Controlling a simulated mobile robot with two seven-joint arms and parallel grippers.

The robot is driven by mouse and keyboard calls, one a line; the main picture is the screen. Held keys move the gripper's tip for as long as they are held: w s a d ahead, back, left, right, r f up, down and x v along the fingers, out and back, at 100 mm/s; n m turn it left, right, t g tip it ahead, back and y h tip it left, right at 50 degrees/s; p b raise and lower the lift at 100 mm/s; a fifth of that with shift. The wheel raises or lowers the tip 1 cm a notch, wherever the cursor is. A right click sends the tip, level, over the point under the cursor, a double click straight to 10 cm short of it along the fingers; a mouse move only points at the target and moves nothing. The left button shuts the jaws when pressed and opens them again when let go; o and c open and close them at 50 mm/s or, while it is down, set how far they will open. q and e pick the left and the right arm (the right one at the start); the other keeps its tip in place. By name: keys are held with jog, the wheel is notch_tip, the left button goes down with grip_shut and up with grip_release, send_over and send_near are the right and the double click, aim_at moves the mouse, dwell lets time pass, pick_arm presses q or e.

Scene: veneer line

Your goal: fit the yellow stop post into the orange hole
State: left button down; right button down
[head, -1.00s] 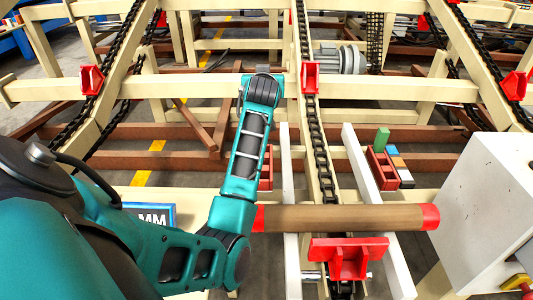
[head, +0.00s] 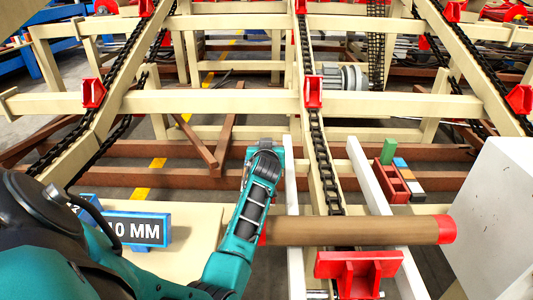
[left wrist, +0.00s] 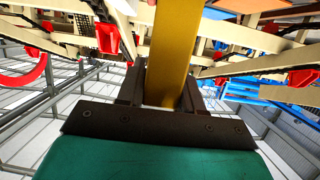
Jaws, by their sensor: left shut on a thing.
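The yellow stop post (left wrist: 170,50) is upright in the left wrist view, between the dark fingers of my left gripper (left wrist: 160,92). The gripper is shut on it; the post's far end runs out of the top of the picture. In the head view my teal left arm reaches in from the left, but its gripper and the post are hidden. I cannot make out the orange hole in either view. A flat orange patch (left wrist: 242,5) shows at the top of the left wrist view; I cannot tell what it is. My right gripper is not in view.
A brown log with red ends (head: 350,230) lies across the white rails beside my left arm. A red rack (head: 392,183) with small coloured blocks stands behind it. A blue 10 MM sign (head: 137,230) is at left, a white box (head: 495,215) at right.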

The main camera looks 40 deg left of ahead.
pick_arm(q)
jog(key=shift+f, duration=0.25)
jog(key=c, duration=1.2)
grip_release()
jog(key=shift+f, duration=0.15)
jog(key=o, duration=0.5)
jog(key=shift+c, duration=0.2)
